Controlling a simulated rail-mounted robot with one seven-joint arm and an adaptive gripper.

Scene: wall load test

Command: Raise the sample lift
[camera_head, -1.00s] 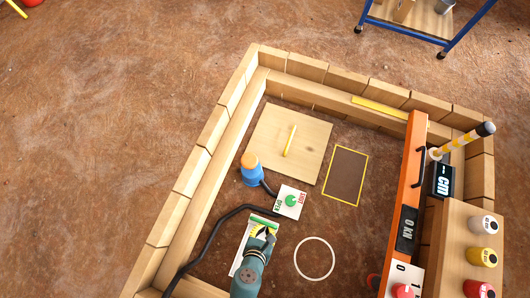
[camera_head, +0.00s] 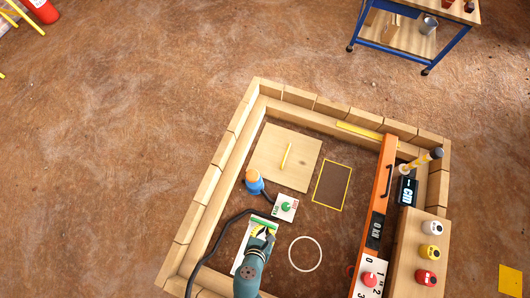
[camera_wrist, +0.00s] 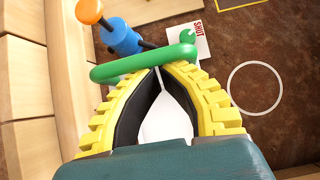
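No part is plainly labelled as the sample lift. A green bar (camera_wrist: 145,62) lies across the tips of my gripper (camera_wrist: 160,70) in the wrist view; whether they touch is unclear. The yellow fingers meet or nearly meet at their tips, with a bowed gap behind them showing white. In the head view my gripper (camera_head: 264,234) is over a white and green plate (camera_head: 239,262), hiding part of it. A blue cylinder with an orange top (camera_head: 254,183) stands just beyond. Beside it is a white card with a green knob (camera_head: 285,207), partly reading SHUT in the wrist view (camera_wrist: 188,38).
A block wall (camera_head: 206,192) encloses the area. Inside are a wooden panel with a yellow handle (camera_head: 270,145), a yellow-edged dark rectangle (camera_head: 331,186), a white ring (camera_head: 292,259) and a black hose (camera_head: 214,242). An orange beam (camera_head: 384,170) with a kN display stands right.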

